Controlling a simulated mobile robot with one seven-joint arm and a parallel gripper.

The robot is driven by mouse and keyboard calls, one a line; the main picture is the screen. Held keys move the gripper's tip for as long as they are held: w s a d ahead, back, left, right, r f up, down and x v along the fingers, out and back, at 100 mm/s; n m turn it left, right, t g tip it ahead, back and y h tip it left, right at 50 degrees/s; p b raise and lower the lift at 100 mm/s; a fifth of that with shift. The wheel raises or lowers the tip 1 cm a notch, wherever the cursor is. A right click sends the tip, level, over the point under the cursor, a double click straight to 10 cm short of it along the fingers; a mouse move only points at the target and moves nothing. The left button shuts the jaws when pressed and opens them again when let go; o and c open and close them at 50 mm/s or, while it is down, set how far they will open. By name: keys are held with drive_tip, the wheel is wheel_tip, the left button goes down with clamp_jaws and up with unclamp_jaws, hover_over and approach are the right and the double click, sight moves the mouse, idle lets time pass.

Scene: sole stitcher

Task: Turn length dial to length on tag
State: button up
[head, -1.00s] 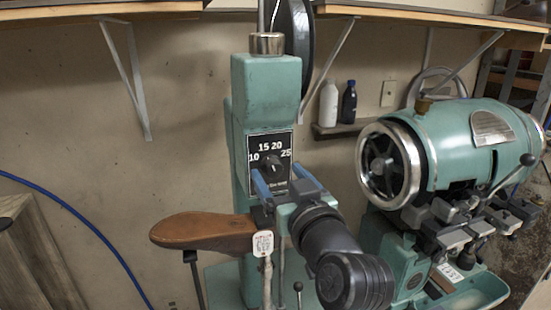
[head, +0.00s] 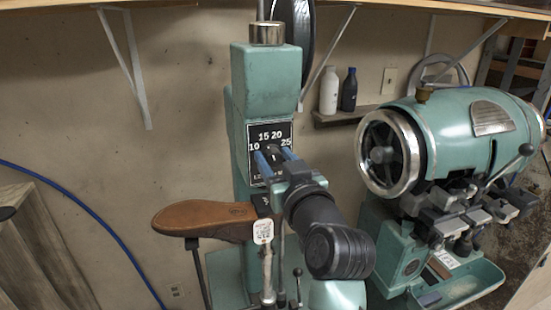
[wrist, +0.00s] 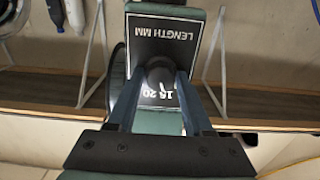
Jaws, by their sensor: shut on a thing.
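The length dial is a black round knob (head: 272,151) on a black plate (head: 284,130) marked 10, 15, 20 and 25, on the front of the green stitcher column (head: 267,85). My gripper (head: 274,157) has its two blue fingers on either side of the knob and is shut on it. In the wrist view the knob (wrist: 160,76) sits between the fingertips (wrist: 160,84), with the plate (wrist: 163,40) upside down, reading LENGTH MM. The dial's pointer is not clear. A white tag (head: 263,231) hangs by the brown leather sole (head: 205,218); its print is too small to read.
A green cylindrical machine (head: 465,135) with a chrome-rimmed handwheel (head: 385,152) stands close on the right. White (head: 329,90) and dark (head: 349,90) bottles stand on a small wall shelf. A wooden crate (head: 35,250) is at the lower left.

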clamp_jaws()
drive_tip(key=shift+m, duration=0.3)
drive_tip(key=m, duration=0.2)
drive_tip(key=shift+m+p, duration=0.35)
drive_tip(key=shift+m, duration=0.05)
drive_tip(key=shift+d+m+p, duration=0.15)
drive_tip(key=shift+m+p, duration=0.4)
drive_tip(key=shift+m, duration=1.65)
drive_tip(key=shift+f, duration=0.1)
drive_tip(key=o, duration=1.2)
unclamp_jaws()
